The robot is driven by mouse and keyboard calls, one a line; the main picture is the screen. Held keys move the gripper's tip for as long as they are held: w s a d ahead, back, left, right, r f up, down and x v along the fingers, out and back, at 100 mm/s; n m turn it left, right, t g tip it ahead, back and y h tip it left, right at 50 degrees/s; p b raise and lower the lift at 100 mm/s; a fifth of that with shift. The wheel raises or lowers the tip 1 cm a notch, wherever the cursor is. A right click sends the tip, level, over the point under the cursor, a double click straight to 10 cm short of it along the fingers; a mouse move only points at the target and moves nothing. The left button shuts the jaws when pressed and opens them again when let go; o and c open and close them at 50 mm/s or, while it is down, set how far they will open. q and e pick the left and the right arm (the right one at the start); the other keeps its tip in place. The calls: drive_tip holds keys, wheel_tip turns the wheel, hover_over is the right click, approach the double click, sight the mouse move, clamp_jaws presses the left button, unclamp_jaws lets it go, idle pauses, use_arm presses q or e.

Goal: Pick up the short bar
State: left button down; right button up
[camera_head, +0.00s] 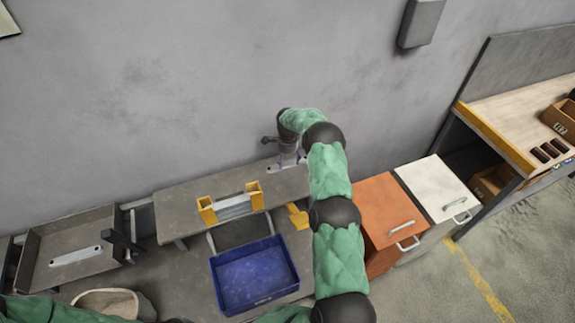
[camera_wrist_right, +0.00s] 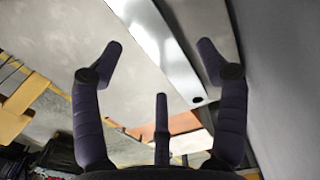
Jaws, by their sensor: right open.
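A grey metal bar (camera_wrist_right: 165,45) with a dark hole near one end lies flat on the grey raised shelf (camera_head: 175,207). In the wrist view it passes between the fingers of my right gripper (camera_wrist_right: 160,75), which is open and empty, pointing down over it. In the head view the right gripper (camera_head: 287,160) is at the shelf's right end, and its wrist hides most of this bar (camera_head: 272,168). Another pale bar (camera_head: 75,256) with holes lies in the grey tray at left. I cannot compare their lengths surely. My left gripper is out of view.
Two yellow blocks (camera_head: 207,210) with a metal piece between them stand on the shelf. A blue bin (camera_head: 254,275), a yellow scoop-like piece (camera_head: 298,216) and a grey tray (camera_head: 35,255) are nearby. The wall (camera_head: 190,90) is close behind. Orange and white cabinets (camera_head: 385,207) stand right.

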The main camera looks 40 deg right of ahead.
wheel_tip(320, 180, down, 2)
drive_tip(key=shift+f, duration=0.15)
drive_tip(key=c, duration=1.4)
drive_tip(key=shift+c, duration=0.2)
